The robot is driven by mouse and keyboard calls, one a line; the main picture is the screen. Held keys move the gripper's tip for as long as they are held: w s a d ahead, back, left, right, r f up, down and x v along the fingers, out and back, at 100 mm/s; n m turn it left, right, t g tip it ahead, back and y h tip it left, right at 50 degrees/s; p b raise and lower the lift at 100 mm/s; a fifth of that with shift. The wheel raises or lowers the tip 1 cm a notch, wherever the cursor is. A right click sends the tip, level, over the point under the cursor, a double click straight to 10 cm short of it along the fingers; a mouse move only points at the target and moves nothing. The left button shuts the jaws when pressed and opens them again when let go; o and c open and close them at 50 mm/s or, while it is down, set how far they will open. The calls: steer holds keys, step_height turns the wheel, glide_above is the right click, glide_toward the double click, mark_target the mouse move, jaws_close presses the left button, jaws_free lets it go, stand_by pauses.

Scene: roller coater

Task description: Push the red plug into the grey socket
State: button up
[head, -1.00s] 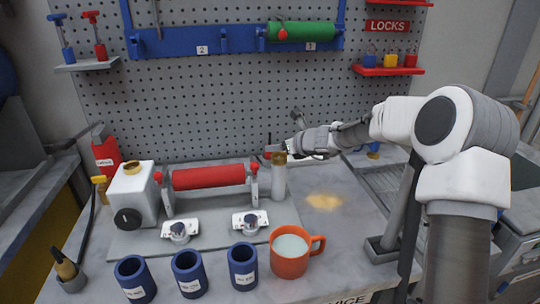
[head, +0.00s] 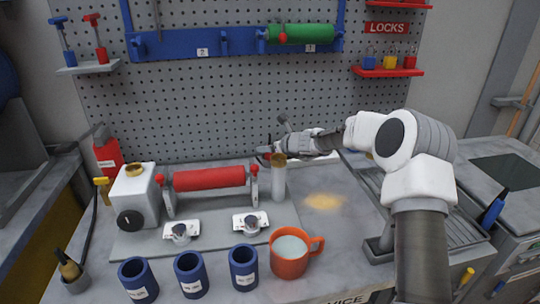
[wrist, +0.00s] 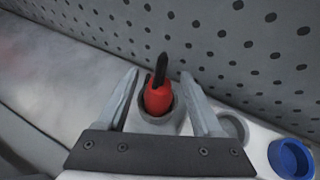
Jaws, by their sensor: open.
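A red piece with a dark, narrow upper part, which looks like the red plug (wrist: 158,97), stands upright in a round opening of a light grey block (wrist: 150,124) in the wrist view. I cannot tell whether this opening is the grey socket, or how deep the red piece sits. My gripper (wrist: 161,93) is open, with one finger on each side of the red piece. Contact is not clear. In the head view my gripper (head: 276,152) is behind the coater's right end, partly hidden by the grey cylinder with a brown top (head: 279,175).
The pegboard (head: 230,110) rises close behind.

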jaws_close()
stand_by(0.4)
